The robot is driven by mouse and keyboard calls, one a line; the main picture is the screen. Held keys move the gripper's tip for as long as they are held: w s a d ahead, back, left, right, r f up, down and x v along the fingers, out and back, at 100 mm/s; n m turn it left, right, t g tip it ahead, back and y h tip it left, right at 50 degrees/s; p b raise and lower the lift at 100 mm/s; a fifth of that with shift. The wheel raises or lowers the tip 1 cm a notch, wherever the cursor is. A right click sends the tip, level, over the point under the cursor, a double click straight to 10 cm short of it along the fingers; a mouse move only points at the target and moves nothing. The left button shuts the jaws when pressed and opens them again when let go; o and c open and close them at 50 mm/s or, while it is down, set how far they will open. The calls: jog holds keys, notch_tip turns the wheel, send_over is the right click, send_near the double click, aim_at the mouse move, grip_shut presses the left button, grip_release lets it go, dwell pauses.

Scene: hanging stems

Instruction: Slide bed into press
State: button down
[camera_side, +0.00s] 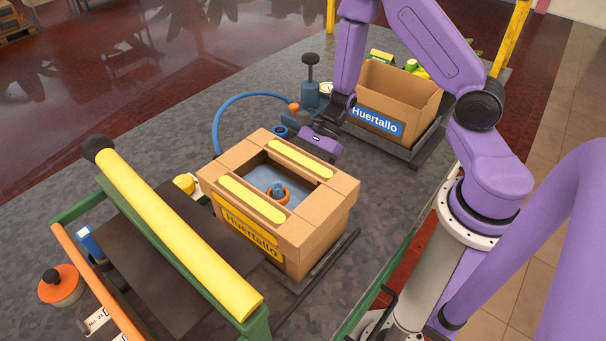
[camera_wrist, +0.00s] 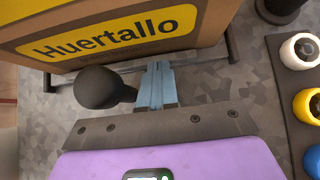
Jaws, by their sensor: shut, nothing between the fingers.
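The carton labelled Huertallo (camera_side: 318,222) sits open-topped on the dark bed (camera_side: 335,258), with yellow strips on its rim. The press is a green frame (camera_side: 256,325) with a thick yellow bar (camera_side: 180,235) and a dark plate (camera_side: 150,275), left of the carton in the side view. My gripper (camera_wrist: 157,72) is shut and empty, its light blue fingers close to the carton's yellow label side in the wrist view. A dark round knob (camera_wrist: 100,88) stands beside the fingers; I cannot tell whether they touch.
A second open Huertallo box (camera_side: 405,92) stands on a dark tray behind. A blue hose (camera_side: 222,115) arcs behind the carton. A blue canister (camera_side: 311,92) stands at the back. A dark board with coloured round pieces (camera_wrist: 300,100) lies right in the wrist view.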

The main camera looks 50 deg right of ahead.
jog(key=shift+a, duration=2)
